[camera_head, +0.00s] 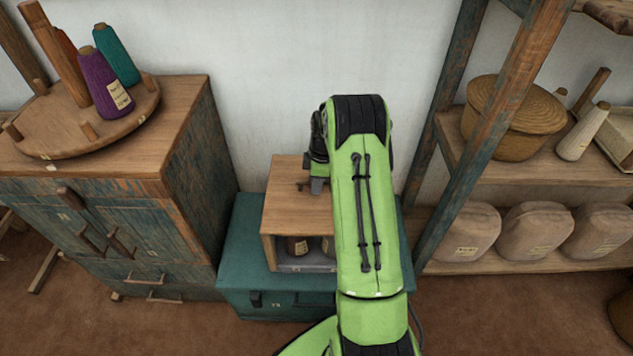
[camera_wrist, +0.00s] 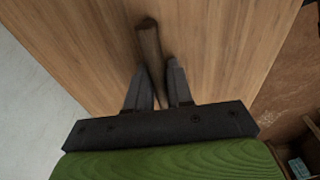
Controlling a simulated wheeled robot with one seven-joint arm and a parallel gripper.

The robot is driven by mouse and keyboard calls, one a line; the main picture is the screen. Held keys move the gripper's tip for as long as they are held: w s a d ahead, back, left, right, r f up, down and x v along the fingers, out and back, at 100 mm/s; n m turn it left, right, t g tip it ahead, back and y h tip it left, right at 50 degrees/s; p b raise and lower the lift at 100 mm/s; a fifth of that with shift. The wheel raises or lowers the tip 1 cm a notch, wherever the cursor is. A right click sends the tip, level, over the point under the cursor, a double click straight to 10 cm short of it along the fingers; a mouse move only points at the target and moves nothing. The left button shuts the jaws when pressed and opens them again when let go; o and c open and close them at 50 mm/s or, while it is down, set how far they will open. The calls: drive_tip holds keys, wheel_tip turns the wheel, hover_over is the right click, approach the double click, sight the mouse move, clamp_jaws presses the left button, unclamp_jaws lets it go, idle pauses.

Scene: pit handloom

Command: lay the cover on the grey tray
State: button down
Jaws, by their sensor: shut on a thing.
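The cover (camera_head: 290,211) is a light wooden box with a flat top and an open front, standing upright at the middle of the head view. Its top board fills much of the wrist view (camera_wrist: 226,60), with a dark wooden handle (camera_wrist: 150,45) on it. My gripper (camera_wrist: 157,80) is shut on this handle; in the head view my gripper (camera_head: 316,187) is just over the cover's top, partly behind my arm. The grey tray (camera_head: 301,266) shows low in the cover's open front, with dark labelled spools or jars on it. I cannot tell whether the cover touches the tray.
A teal chest (camera_head: 241,250) is beneath the tray. A worn cabinet (camera_head: 190,150) with a round spool stand (camera_head: 60,140) is on the left. A shelf post (camera_head: 487,140) rises close on the right, with a lidded basket (camera_head: 515,118) and several sacks (camera_head: 535,230) behind it.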

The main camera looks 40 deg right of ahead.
drive_tip(key=c, duration=0.9)
unclamp_jaws()
drive_tip(key=shift+r, duration=0.1)
wheel_tip(320, 180, up, 16)
drive_tip(key=s+d+p, duration=0.1)
drive_tip(key=d+p, duration=0.1)
drive_tip(key=p, duration=0.3)
drive_tip(key=s+a+r+m+t+p, duration=0.1)
drive_tip(key=s+a+r+m+p, duration=0.1)
drive_tip(key=a+r, duration=0.7)
drive_tip(key=s+a+r+m+t+h+p, duration=0.15)
drive_tip(key=s+a+r+m+p, duration=0.35)
drive_tip(key=s+a+r, duration=0.85)
drive_tip(key=s+m, duration=0.1)
drive_tip(key=s, duration=0.2)
drive_tip(key=s+m+t+p, duration=0.1)
drive_tip(key=s, duration=0.3)
drive_tip(key=s+a+m+t, duration=0.1)
drive_tip(key=s, duration=0.2)
drive_tip(key=shift+s+a+m, duration=0.1)
drive_tip(key=shift+s+m, duration=0.05)
drive_tip(key=shift+m, duration=0.15)
